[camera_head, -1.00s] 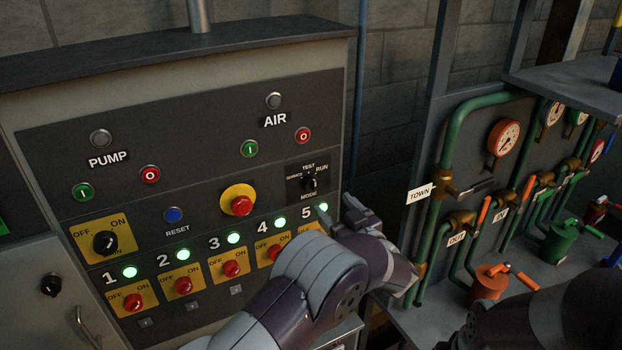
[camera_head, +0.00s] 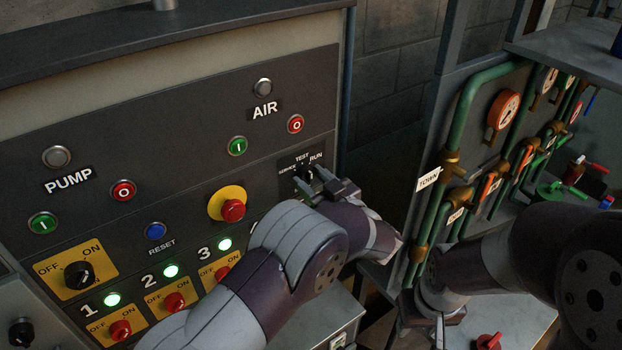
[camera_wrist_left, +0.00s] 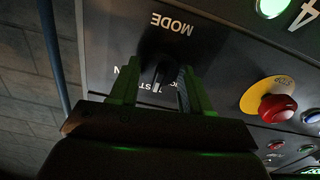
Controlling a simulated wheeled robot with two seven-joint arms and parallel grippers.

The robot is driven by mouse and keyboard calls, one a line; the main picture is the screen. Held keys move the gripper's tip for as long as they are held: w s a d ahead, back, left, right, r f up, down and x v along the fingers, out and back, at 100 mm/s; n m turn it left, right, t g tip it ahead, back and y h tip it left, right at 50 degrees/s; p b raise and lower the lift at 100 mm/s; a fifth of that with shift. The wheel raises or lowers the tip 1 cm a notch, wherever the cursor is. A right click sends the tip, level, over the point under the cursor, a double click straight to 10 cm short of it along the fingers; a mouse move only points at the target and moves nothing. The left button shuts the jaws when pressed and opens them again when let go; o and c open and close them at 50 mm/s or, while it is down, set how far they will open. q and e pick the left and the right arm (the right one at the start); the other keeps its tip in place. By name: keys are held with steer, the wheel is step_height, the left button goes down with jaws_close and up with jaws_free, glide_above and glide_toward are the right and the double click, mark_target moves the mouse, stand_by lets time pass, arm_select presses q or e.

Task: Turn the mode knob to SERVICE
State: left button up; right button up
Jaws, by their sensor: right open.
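The mode knob (camera_wrist_left: 158,72) is black, on the dark panel above the MODE label in the head view. Its plate is marked SERVICE at left, TEST at top and RUN at right. My left gripper (camera_head: 322,184) is at the knob; the left wrist view shows its two fingers (camera_wrist_left: 162,92) apart, one on each side of the knob, with some gap visible. The fingers hide most of the knob in the head view, and I cannot tell where it points. My right gripper (camera_head: 432,322) is open at the lower middle right, away from the panel.
A red emergency button (camera_head: 232,210) on a yellow disc sits left of the knob. The AIR stop button (camera_head: 295,124) is above it. Numbered switches with green lamps line the panel below. Green pipes (camera_head: 465,110) and a gauge (camera_head: 503,110) stand at right.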

arm_select(q)
steer(key=c, duration=0.5)
steer(key=shift+f+b, duration=0.15)
steer(key=shift+b, duration=0.3)
steer(key=n+b, duration=0.4)
steer(key=b, duration=0.2)
steer(key=n+b, duration=0.4)
steer(key=b, duration=0.3)
steer(key=shift+a+f, duration=0.1)
steer(key=shift+f, duration=0.1)
steer(key=shift+r+n+b, duration=0.2)
steer(key=shift+n+b, duration=0.9)
steer(key=shift+b, duration=0.15)
steer(key=o, duration=1)
steer(key=shift+o, duration=0.2)
